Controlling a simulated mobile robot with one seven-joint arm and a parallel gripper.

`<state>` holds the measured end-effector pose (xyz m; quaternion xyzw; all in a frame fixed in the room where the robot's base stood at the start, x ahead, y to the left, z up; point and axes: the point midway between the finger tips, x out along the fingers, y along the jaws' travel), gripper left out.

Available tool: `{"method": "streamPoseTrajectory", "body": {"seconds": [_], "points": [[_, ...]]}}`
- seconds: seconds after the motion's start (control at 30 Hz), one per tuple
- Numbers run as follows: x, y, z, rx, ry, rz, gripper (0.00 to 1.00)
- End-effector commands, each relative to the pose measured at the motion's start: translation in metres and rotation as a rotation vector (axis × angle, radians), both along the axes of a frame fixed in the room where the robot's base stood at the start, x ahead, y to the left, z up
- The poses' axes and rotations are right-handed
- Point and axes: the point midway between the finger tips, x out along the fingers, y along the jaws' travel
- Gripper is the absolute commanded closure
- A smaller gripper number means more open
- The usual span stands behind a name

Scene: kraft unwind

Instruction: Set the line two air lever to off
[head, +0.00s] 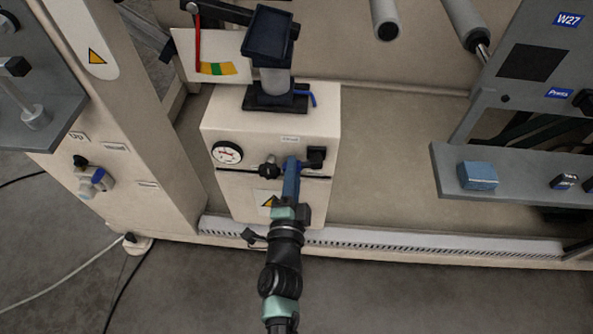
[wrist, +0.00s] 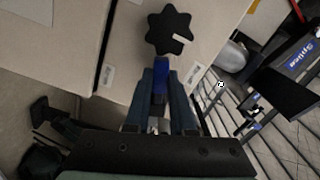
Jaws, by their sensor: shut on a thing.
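My gripper (head: 291,163) reaches up to the front of a cream control box (head: 230,195). In the wrist view, my gripper (wrist: 161,72) has its two fingers closed on a blue lever handle (wrist: 160,77), just below a black star-shaped knob (wrist: 168,30). In the head view the fingers cover this lever, so its angle cannot be told there. A small label above the fingers is too small to read.
The box front carries a round gauge (head: 227,152), and a black post with a platform (head: 269,40) stands on top. Another small blue-handled valve (head: 98,178) is on the left column. A grey shelf with a blue block (head: 478,175) juts out at right.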

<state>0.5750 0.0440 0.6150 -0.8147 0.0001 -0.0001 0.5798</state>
Motion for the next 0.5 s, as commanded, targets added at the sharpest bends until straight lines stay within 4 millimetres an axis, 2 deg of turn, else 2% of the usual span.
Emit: {"method": "streamPoseTrajectory", "body": {"seconds": [0.2, 0.5], "points": [[-0.001, 0.002, 0.008, 0.166, 0.001, 0.001, 1.0], [-0.001, 0.003, 0.013, 0.306, 0.002, 0.001, 1.0]]}}
